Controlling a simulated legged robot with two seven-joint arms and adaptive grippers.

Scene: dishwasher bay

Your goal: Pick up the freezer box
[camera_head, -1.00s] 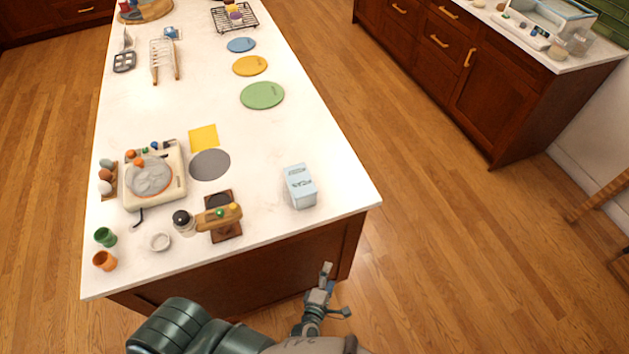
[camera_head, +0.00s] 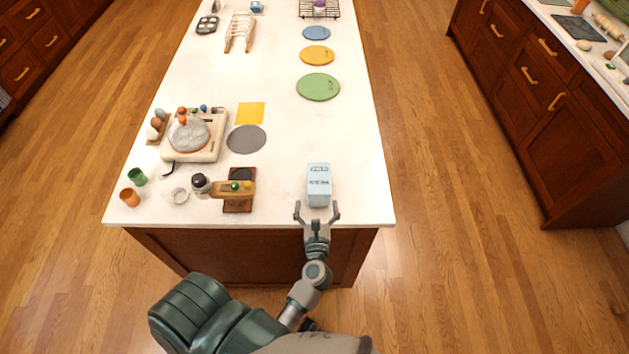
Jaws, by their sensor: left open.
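The freezer box (camera_head: 319,186) is a small pale blue carton with dark lettering. It stands upright near the front right edge of the white counter (camera_head: 280,199). My left gripper (camera_head: 317,212) is open just in front of the box, at the counter's front edge. Its two fingers are spread and point toward the box, one toward each side of its lower front. Whether a finger touches the box I cannot tell. My right gripper is not in view.
A grey disc (camera_head: 246,139) and green disc (camera_head: 318,87) lie farther back. The counter right of the box is clear.

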